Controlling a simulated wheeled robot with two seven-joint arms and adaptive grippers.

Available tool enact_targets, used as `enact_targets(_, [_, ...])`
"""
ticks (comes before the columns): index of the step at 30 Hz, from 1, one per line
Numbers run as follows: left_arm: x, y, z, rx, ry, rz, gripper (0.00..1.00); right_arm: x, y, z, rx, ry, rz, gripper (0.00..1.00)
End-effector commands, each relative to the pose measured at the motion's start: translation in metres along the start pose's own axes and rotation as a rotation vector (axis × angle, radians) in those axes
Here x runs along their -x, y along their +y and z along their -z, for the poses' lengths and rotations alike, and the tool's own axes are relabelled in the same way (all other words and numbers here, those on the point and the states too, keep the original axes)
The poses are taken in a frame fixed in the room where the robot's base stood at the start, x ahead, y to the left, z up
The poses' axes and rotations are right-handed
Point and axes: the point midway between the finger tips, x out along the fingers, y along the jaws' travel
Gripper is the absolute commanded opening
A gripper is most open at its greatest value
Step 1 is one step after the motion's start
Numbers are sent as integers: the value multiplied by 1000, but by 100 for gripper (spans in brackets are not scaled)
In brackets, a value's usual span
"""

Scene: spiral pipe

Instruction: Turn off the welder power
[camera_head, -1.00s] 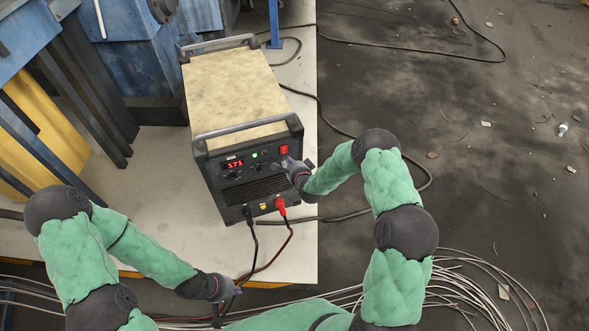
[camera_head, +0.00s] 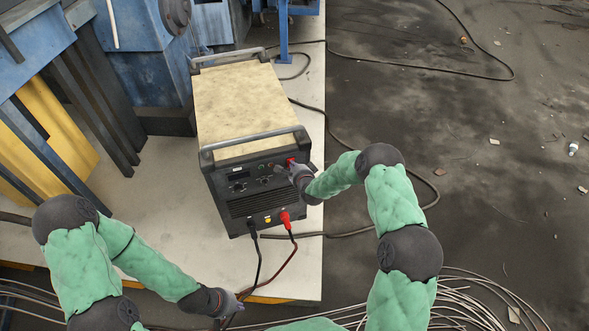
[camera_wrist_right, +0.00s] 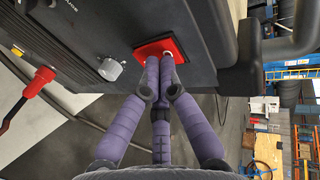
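The welder (camera_head: 265,190) is a dark box with a worn beige top, standing on a pale slab. Its front display (camera_head: 237,175) is dark. The red power switch (camera_wrist_right: 149,47) is at the upper right of the front panel, and a bit of it shows in the head view (camera_head: 290,161). My right gripper (camera_wrist_right: 160,68) has its purple fingertips together against the switch, covering part of it. It also shows in the head view (camera_head: 295,168). My left gripper (camera_head: 236,302) is low in front of the welder, close to the cables; its fingers are too small to read.
A black and a red cable plug (camera_head: 285,219) stick out of the lower front, with leads hanging down. A grey knob (camera_wrist_right: 109,69) is beside the switch. Blue machinery (camera_head: 165,70) and a yellow part (camera_head: 50,140) stand left. The dark floor at right is mostly open.

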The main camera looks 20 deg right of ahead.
Motion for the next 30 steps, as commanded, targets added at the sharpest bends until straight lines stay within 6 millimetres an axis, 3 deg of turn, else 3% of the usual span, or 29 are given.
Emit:
enact_targets(18, [6, 2, 0, 0, 1, 0, 0, 7, -16, 0, 0, -1, 2, 0])
enact_targets(30, [5, 2, 0, 0, 1, 0, 0, 7, -16, 0, 0, 0, 2, 0])
